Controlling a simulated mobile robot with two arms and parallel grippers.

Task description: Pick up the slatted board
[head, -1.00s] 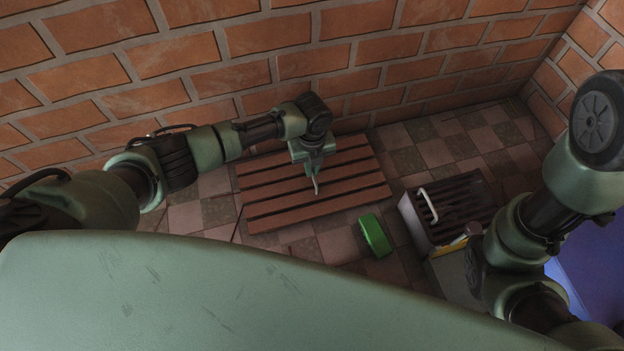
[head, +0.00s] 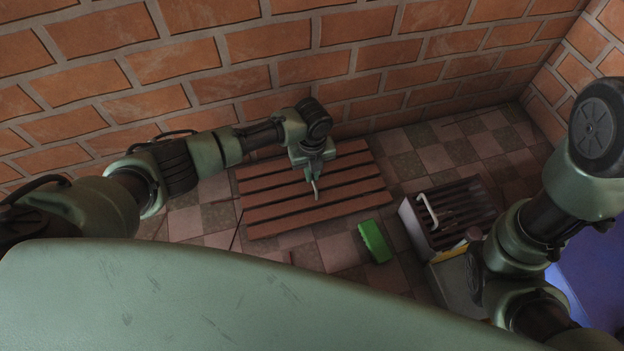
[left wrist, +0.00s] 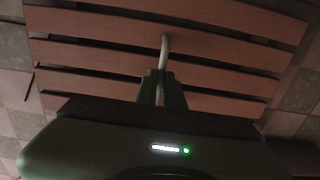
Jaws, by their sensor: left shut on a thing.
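The slatted board (head: 272,224), with reddish-brown parallel slats, is by the brick wall in the middle of the head view. It fills the upper part of the left wrist view (left wrist: 225,51). A pale, thin handle (left wrist: 165,47) shows over its slats. My left gripper (head: 315,181) is over the board's middle. In the left wrist view its fingers (left wrist: 162,90) are shut on the pale handle of the board. I cannot tell whether the board touches the floor. My right arm is at the right of the head view; its gripper is out of view.
A green block (head: 375,241) lies on the tiled floor in front of the board. A grey box with a dark slatted top (head: 462,208) and a white handle stands to the right. The brick wall (head: 300,70) is close behind the board. Bare tiles lie between board and box.

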